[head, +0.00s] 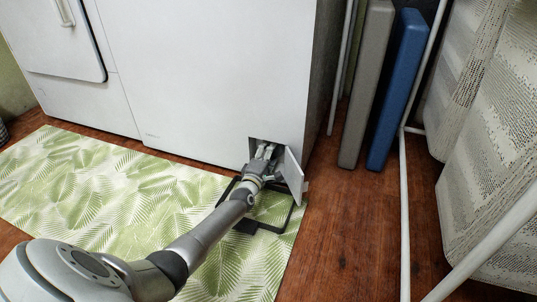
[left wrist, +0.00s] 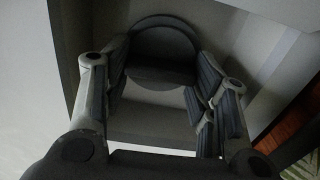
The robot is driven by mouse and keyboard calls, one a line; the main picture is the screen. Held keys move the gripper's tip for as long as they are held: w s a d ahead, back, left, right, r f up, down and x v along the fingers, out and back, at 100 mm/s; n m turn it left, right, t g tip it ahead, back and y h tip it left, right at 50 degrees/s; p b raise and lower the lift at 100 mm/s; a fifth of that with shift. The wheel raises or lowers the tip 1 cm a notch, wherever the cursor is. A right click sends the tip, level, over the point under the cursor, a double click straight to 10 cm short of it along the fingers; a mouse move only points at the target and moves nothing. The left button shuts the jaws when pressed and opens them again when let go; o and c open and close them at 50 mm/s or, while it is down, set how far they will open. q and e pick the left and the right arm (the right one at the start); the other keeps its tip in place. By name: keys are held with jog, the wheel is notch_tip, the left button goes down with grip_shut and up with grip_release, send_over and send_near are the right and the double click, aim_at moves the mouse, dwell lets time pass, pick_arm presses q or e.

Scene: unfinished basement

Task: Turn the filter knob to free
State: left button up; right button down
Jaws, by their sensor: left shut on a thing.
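The filter knob (left wrist: 166,42) is a round dark disc with a raised grip bar, inside a small recess low on the white appliance (head: 215,75). In the head view it is hidden by my left gripper (head: 264,152), which reaches into the opening at the appliance's lower right corner. In the left wrist view my left gripper (left wrist: 163,72) has a finger on each side of the knob's bar and is shut on it. I cannot read any marking for free. The small white flap (head: 293,174) stands open to the right of the gripper. My right gripper is out of view.
A black-rimmed tray (head: 272,226) lies on the floor below the opening, partly behind my left arm. A leaf-patterned mat (head: 90,190) covers the floor in front. Grey (head: 367,80) and blue (head: 397,90) panels, a white rack (head: 404,200) and hanging cloth (head: 490,140) stand right.

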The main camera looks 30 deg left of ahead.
pick_arm(q)
jog(key=o, duration=0.7)
jog(key=shift+o, duration=0.2)
jog(key=shift+s+d+f, duration=0.1)
jog(key=shift+s+d, duration=0.2)
jog(key=shift+s, duration=0.35)
jog(key=v, duration=0.6)
